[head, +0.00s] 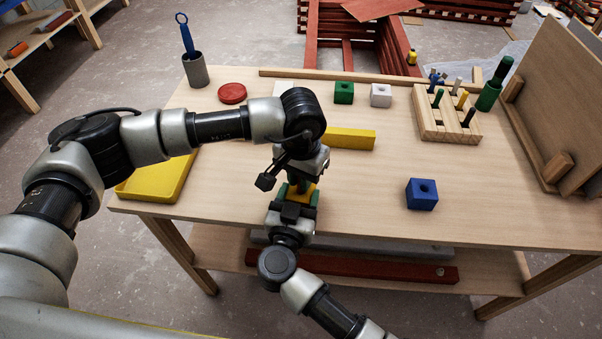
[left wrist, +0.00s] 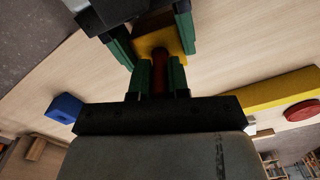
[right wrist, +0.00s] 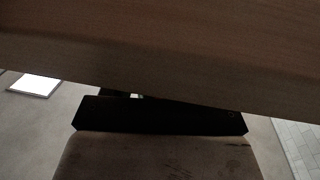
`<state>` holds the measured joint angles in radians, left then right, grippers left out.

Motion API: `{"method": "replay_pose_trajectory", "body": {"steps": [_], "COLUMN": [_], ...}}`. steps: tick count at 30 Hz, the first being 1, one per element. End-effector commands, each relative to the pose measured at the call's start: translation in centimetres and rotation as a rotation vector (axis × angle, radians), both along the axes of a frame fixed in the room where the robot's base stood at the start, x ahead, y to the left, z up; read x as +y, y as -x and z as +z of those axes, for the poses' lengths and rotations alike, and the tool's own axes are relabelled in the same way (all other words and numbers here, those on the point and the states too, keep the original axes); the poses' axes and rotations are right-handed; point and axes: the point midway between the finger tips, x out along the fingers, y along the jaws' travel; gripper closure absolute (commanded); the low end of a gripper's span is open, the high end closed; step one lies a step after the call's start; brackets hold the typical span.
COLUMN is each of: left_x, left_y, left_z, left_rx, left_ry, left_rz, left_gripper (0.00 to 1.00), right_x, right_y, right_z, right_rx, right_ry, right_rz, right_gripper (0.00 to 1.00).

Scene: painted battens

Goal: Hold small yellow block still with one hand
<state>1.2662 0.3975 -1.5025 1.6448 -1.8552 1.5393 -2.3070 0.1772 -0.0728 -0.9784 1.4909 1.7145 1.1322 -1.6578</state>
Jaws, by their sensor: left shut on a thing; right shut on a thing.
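The small yellow block (head: 305,191) is near the table's front edge in the head view, partly hidden by both grippers. My right gripper (head: 299,197) is shut on it, coming from the front; its green fingers flank the yellow block (left wrist: 155,43) in the left wrist view. My left gripper (left wrist: 160,77) is above the block, shut on a red peg (left wrist: 159,76). The peg's far end is at the block's face; I cannot tell how deep it sits. In the right wrist view wood fills the upper part and hides the fingertips.
A long yellow bar (head: 352,139) lies just behind the grippers. A yellow tray (head: 150,184) is at left, a blue block (head: 422,194) at right. Green (head: 344,93) and white (head: 381,95) blocks and a peg rack (head: 430,125) stand behind. The front right of the tabletop is clear.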

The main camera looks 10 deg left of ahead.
Motion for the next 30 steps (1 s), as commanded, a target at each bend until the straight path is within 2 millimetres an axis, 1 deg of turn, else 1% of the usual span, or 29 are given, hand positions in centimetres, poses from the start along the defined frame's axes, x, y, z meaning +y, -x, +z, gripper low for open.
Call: {"method": "replay_pose_trajectory", "body": {"steps": [11,12,15,18,23,26,30], "left_x": [0.0,0.0,0.0,0.0,0.0,0.0,0.0], "left_y": [0.1,0.1,0.0,0.0,0.0,-0.1,-0.1], "left_z": [-1.0,-1.0,-1.0,-1.0,-0.6,0.6,3.4], "left_rx": [0.002,0.002,0.001,0.001,-0.001,-0.005,-0.005], "left_ry": [-0.001,-0.001,0.000,0.000,0.000,0.002,0.002], "left_rz": [-0.001,-0.001,-0.001,-0.001,-0.001,-0.002,-0.002], "left_gripper": [1.00,0.82,0.67,0.54,0.54,0.54,0.54], "right_x": [0.0,0.0,0.0,0.0,0.0,0.0,0.0], "right_y": [0.0,0.0,0.0,0.0,0.0,0.0,0.0], "right_z": [0.0,0.0,0.0,0.0,0.0,-0.1,-0.2], "right_rx": [0.000,0.000,0.000,0.000,0.000,0.002,0.003], "right_ry": [0.000,0.000,0.000,0.000,0.000,0.001,0.002], "right_rz": [0.000,0.000,0.000,0.000,0.000,0.000,0.000], "right_gripper": [0.61,0.61,0.61,0.61,0.61,0.62,0.62]}}
